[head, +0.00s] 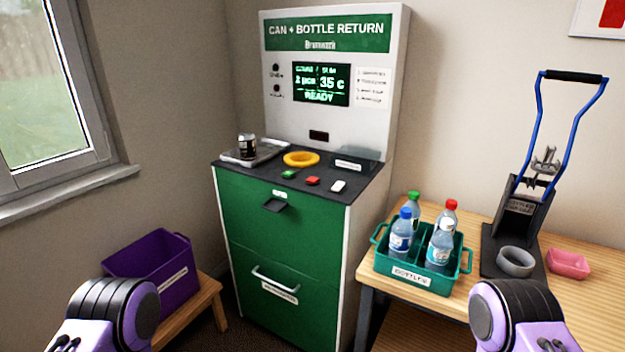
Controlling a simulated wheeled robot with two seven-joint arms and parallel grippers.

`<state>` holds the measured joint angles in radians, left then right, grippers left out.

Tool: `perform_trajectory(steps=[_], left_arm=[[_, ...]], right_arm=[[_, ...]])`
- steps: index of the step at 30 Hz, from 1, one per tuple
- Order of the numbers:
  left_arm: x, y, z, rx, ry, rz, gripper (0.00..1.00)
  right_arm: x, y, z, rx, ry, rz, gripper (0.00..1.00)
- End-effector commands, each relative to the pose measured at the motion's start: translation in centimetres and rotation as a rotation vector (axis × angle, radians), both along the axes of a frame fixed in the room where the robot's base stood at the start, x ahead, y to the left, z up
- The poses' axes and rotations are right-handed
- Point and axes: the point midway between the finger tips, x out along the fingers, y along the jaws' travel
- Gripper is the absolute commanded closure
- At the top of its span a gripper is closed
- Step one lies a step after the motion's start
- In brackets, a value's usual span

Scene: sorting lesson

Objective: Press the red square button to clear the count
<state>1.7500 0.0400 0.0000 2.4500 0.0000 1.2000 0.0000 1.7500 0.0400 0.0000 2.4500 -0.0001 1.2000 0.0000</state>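The red square button (312,181) sits on the dark counter top of the can and bottle return machine (290,230). A green button (289,174) is to its left and a white button (338,186) to its right. The machine's screen (321,85) shows green text with "35 c" and "READY". Parts of my two purple arms show at the bottom left and bottom right, well apart from the buttons. Neither gripper's fingers can be seen.
A yellow ring (301,159) lies behind the buttons, and a dark can (247,146) stands on a tray at left. A teal bottle crate (415,280) and a blue-handled press (520,215) stand on the right table. A purple bin (150,265) is at left.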

Motion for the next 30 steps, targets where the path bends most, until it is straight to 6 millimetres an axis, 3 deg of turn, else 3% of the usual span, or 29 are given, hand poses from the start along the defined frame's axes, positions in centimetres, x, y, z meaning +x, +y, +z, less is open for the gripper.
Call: perform_trajectory(steps=[1,6,30], left_arm=[[0.0,0.0,0.0,0.0,0.0,0.0,0.5],[0.0,0.0,0.0,0.0,0.0,0.0,1.0],[0.0,0.0,0.0,0.0,0.0,0.0,1.0]], right_arm=[[0.0,0.0,0.0,0.0,0.0,0.0,0.02],[0.0,0.0,0.0,0.0,0.0,0.0,0.02],[0.0,0.0,0.0,0.0,0.0,0.0,0.02]])
